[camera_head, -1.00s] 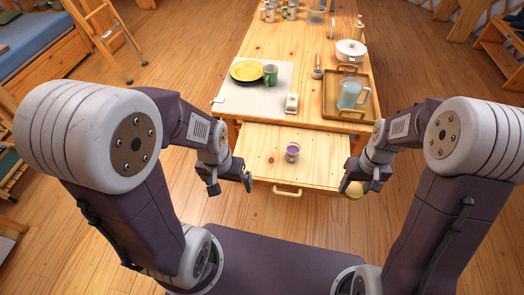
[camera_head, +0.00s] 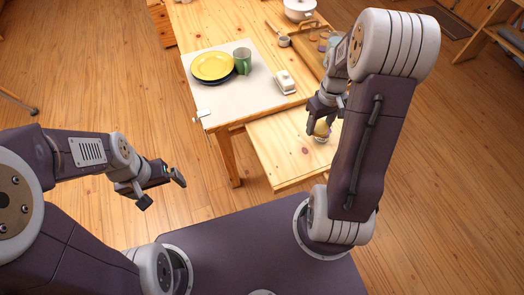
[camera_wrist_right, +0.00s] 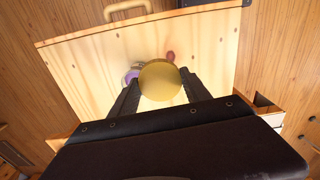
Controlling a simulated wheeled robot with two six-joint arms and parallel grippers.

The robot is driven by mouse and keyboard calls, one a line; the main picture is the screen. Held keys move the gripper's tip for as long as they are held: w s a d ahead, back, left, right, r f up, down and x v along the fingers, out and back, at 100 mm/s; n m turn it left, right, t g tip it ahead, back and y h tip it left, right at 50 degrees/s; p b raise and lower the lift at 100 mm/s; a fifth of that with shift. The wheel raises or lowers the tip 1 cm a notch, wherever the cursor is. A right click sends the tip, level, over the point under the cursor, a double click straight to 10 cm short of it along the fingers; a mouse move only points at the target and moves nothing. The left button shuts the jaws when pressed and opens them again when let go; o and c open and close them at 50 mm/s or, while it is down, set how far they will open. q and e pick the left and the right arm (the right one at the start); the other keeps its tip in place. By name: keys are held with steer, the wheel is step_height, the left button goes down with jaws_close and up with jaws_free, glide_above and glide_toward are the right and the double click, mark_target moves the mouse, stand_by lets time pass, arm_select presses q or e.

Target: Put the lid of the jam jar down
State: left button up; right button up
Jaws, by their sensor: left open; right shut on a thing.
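My right gripper (camera_head: 318,122) is shut on the round golden-yellow lid (camera_head: 321,129). In the right wrist view the lid (camera_wrist_right: 160,80) sits between the fingers, over the pull-out wooden drawer board (camera_wrist_right: 80,70). The jam jar (camera_wrist_right: 131,76), with purple contents, shows at the left edge of the lid and is partly hidden. In the head view a pale part of the jar (camera_head: 322,139) shows just under the lid; whether they touch I cannot tell. My left gripper (camera_head: 162,192) is open and empty, above the floor left of the table.
The board (camera_head: 275,150) has bare wood left of the jar. A small reddish thing (camera_wrist_right: 170,56) lies beyond the lid. The table holds a yellow plate (camera_head: 213,66), a green mug (camera_head: 242,60), a white butter dish (camera_head: 285,82), a white pot (camera_head: 299,9) and a tray (camera_head: 307,62).

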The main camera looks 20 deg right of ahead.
steer(key=shift+s+d+f, duration=0.1)
steer(key=shift+d+f, duration=0.25)
steer(key=shift+d, duration=0.15)
steer(key=shift+s+d+f+m, duration=0.1)
steer(key=shift+d+m, duration=0.2)
steer(key=shift+d, duration=0.05)
steer(key=shift+s+d, duration=0.15)
steer(key=shift+d, duration=0.1)
steer(key=shift+a+f, duration=0.2)
steer(key=b, duration=0.2)
glide_above(286, 152)
step_height(286, 152, down, 7)
steer(key=shift+s+r, duration=0.1)
steer(key=shift+r, duration=0.1)
step_height(286, 152, down, 4)
steer(key=shift+b, duration=0.6)
arm_select(q)
steer(key=f, duration=0.3)
steer(key=shift+d+f, duration=0.2)
steer(key=shift+f, duration=0.1)
